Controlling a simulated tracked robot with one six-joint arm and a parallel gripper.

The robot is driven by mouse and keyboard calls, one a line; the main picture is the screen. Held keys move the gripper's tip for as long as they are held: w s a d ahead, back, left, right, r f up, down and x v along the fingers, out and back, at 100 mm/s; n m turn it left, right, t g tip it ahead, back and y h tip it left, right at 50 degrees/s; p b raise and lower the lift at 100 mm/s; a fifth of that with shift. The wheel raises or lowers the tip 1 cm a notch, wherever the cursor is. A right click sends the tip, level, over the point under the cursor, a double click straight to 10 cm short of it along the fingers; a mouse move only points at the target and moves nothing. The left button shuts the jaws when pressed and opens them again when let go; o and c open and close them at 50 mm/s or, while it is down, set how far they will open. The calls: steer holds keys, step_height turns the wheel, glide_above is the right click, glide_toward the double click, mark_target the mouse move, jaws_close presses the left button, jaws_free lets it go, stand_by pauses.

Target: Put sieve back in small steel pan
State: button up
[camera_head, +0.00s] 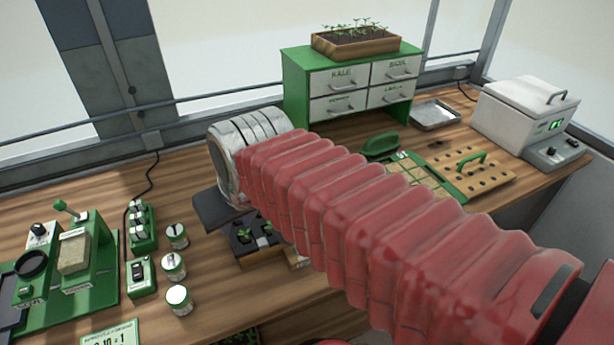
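A small shallow steel pan (436,115) lies at the back right of the bench, between the green drawer cabinet and the white machine. No sieve can be made out for certain in it or elsewhere. A dark round ring (30,263) sits on the green station at the far left; I cannot tell whether it is a sieve. My red sleeved arm crosses the middle of the view and ends in a metal wrist. A dark part of my gripper (221,209) shows below the wrist, above the bench. Its fingertips and anything between them are hidden.
A green drawer cabinet (297,95) carries a wooden planter (358,45). A white lidded machine (525,112) stands at the right. A holed wooden board (495,180) lies before the pan. Small jars (173,266) and green switch boxes (141,277) stand left of my gripper.

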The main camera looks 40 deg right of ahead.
steer(key=w+d+f+m, duration=0.1)
steer(key=w+d, duration=0.3)
steer(key=d, duration=0.4)
steer(key=w+d+m+g+h, duration=0.1)
steer(key=w+d+m, duration=0.1)
steer(key=w+d, duration=0.45)
steer(key=w+d+f+m, duration=0.1)
steer(key=w+d, duration=0.1)
steer(key=d, duration=0.7)
steer(key=w+d+f+m, duration=0.1)
steer(key=d+f, duration=0.2)
steer(key=d, duration=0.9)
steer(key=shift+f, duration=0.4)
steer(key=shift+d+f, duration=0.1)
steer(key=x, duration=0.8)
steer(key=shift+f, duration=0.2)
steer(key=shift+d+f, duration=0.1)
steer(key=shift+x, duration=2.5)
